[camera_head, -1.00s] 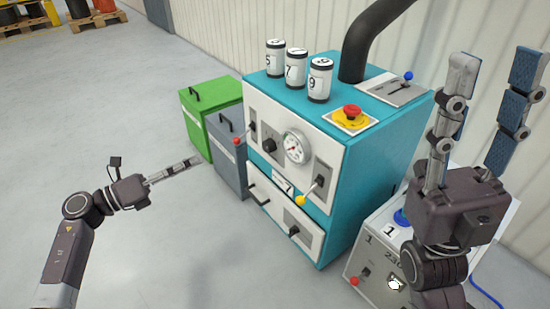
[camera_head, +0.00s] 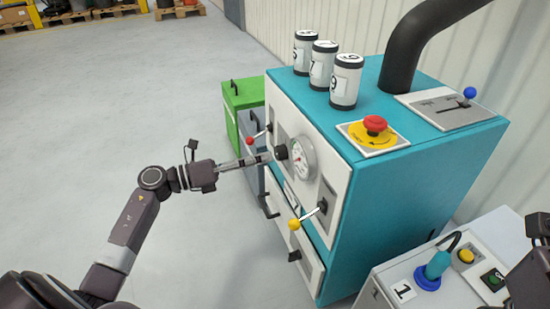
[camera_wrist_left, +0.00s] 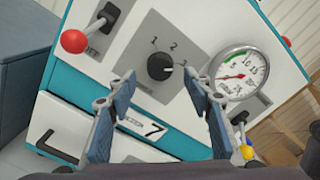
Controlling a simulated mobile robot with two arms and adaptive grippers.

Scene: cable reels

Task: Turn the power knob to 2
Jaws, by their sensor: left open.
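The power knob is a round black knob (camera_wrist_left: 160,66) on a grey plate marked 1, 2 and 3 in the left wrist view. Its white mark appears to point right, near the 3. In the head view the knob (camera_head: 281,152) sits on the machine's white front panel, left of the gauge. My left gripper (camera_head: 268,158) is in front of the panel close to the knob. In the left wrist view its open fingers (camera_wrist_left: 160,84) stand on either side just below the knob, with nothing between them. Only a dark part of my right arm shows at the right edge; its fingers are out of frame.
A round gauge (camera_wrist_left: 238,75) is right of the knob. A red-tipped lever (camera_wrist_left: 74,41) is left of it. A yellow-tipped lever (camera_head: 294,224) sticks out lower down. A red emergency button (camera_head: 375,124) and several canisters (camera_head: 346,82) are on top.

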